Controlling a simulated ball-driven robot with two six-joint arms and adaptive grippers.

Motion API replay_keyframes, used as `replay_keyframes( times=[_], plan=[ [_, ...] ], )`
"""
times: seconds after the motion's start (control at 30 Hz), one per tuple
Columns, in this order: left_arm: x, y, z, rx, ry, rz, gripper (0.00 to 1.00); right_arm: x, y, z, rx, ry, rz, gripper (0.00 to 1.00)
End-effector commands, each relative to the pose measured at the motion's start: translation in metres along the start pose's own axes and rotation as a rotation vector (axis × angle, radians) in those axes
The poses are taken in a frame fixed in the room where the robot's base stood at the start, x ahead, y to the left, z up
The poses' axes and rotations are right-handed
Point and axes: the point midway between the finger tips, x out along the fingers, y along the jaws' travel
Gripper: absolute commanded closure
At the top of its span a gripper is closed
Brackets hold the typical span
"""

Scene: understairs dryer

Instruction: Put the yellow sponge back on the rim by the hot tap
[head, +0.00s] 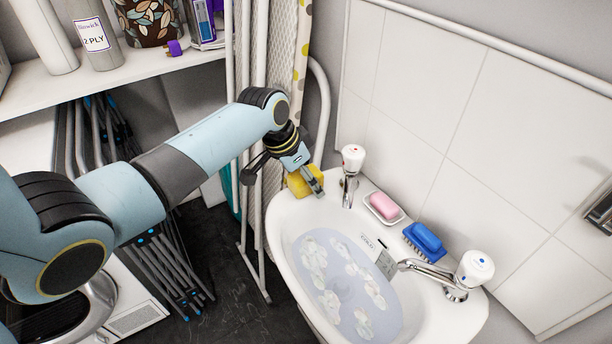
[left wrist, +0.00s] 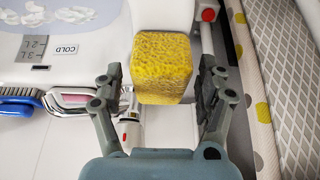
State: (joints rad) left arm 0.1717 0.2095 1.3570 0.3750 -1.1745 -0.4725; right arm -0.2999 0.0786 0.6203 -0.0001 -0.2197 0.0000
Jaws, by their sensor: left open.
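The yellow sponge (head: 297,186) is at the far left corner of the white sink's rim (head: 283,207), left of the hot tap (head: 350,165) with its red-marked knob. In the left wrist view the sponge (left wrist: 162,62) appears over the white rim, between and slightly beyond my fingertips. My left gripper (head: 308,180) is open, with a finger on each side of the sponge; in the wrist view (left wrist: 160,82) gaps show on both sides. The gripper partly hides the sponge in the head view. The sponge's underside contact is hard to see. My right gripper is not in view.
A pink soap in a dish (head: 384,206), a blue brush (head: 425,239) and the cold tap (head: 468,273) line the back rim. The basin (head: 345,285) holds water with white foam patches. Left of the sink stand white poles and an ironing board (head: 283,90). Tiles rise behind.

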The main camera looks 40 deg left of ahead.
Motion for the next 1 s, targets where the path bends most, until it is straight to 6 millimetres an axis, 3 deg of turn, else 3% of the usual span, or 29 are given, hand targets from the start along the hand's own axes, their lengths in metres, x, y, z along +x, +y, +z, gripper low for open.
replay_keyframes(
  times=[0.27,0.7,1.0],
  plan=[
    [-0.007,-0.001,0.0,0.0,0.001,-0.002,0.26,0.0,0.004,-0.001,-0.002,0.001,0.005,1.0],
    [-0.096,-0.001,0.0,0.003,0.001,-0.002,0.26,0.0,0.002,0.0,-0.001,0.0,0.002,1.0],
    [-0.12,0.0,0.0,0.001,-0.001,0.0,0.26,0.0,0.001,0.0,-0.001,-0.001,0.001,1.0]
  ],
)
